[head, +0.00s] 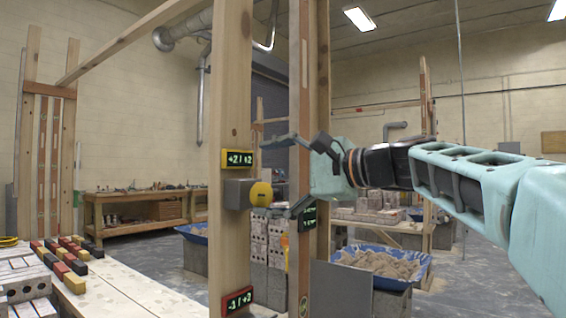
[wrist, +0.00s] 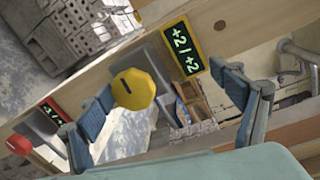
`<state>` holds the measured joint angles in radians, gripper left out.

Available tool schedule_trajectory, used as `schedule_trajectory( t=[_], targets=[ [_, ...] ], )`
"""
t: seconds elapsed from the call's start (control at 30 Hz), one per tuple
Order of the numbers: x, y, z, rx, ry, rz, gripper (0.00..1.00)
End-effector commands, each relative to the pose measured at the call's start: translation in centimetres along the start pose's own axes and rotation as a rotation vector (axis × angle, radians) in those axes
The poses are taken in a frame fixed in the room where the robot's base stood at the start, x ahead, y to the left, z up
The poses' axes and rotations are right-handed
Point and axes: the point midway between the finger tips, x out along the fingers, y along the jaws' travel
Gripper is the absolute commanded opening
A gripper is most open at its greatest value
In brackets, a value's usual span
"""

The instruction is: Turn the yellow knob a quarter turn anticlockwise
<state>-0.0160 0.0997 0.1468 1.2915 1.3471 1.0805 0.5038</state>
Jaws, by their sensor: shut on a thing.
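The yellow knob (head: 261,195) sticks out from a grey box (head: 237,194) on the side of a wooden post. A clear gap separates the right finger from the knob.
A yellow-framed display (head: 240,159) reading +2 | +2 is above the knob, and a red-framed display (head: 239,300) is below. A second wooden post (head: 309,80) stands close by. A blue tub of mortar (head: 380,262) is at lower right. Bricks lie on the left bench (head: 120,292).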

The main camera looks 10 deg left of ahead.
Motion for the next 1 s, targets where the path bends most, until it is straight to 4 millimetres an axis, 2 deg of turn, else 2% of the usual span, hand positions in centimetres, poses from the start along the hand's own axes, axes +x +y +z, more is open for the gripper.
schedule_trajectory(
  t=[0.03, 0.2, 0.23, 0.27, 1.0],
  targets=[
    [-1.4, -2.0, 0.2, -0.020, 0.018, -0.039, 0.65],
    [-2.6, -1.9, 0.2, -0.020, 0.018, -0.040, 0.61],
    [-2.8, -1.9, 0.3, -0.020, 0.017, -0.039, 0.55],
    [-3.0, -1.8, 0.3, -0.019, 0.016, -0.038, 0.55],
    [-7.7, -0.5, 0.4, -0.013, 0.005, -0.025, 0.55]
  ],
)
